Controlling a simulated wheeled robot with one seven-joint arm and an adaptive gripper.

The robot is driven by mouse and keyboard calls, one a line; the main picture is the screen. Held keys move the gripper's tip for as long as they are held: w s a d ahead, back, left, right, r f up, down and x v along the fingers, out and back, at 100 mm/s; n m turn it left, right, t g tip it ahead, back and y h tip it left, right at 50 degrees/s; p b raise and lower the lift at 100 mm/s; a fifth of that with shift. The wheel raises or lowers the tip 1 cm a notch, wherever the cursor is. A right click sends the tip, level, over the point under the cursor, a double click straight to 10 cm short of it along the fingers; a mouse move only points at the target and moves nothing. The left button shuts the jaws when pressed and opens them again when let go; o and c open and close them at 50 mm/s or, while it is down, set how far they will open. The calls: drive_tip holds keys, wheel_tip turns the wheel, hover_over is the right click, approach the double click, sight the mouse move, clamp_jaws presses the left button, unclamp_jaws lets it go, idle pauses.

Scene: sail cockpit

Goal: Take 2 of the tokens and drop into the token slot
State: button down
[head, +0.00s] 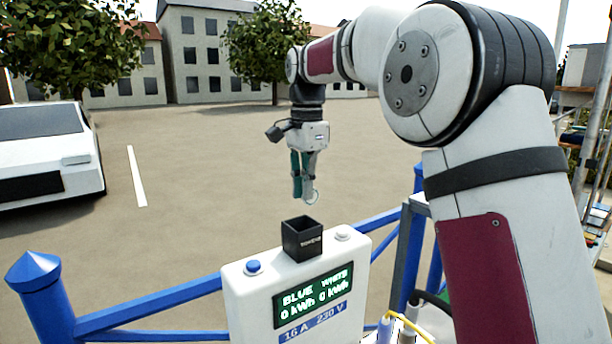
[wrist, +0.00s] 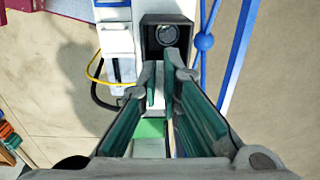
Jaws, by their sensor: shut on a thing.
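My gripper (head: 304,198) hangs fingers-down above the black open box (head: 302,238) in the head view, clear of its rim. The fingers are closed on a small pale round thing, which looks like a token (head: 313,196), at the fingertips. In the wrist view the green-padded fingers (wrist: 166,78) reach toward the box (wrist: 150,40), and a grey round disc, likely a token (wrist: 168,34), shows inside it. The held token is hard to make out there. I cannot make out a token slot.
The box stands on a white power post (head: 246,300) with a green display, a blue button (head: 253,267) and a white button (head: 343,233). Blue railings (head: 150,312) run beside it. A yellow cable (head: 412,326) hangs at the right. A white car (head: 50,150) is parked at the left.

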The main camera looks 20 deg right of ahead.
drive_tip(key=shift+f, duration=0.1)
drive_tip(key=c, duration=1.7)
unclamp_jaws()
wheel_tip(320, 180, up, 12)
drive_tip(key=shift+s, duration=0.2)
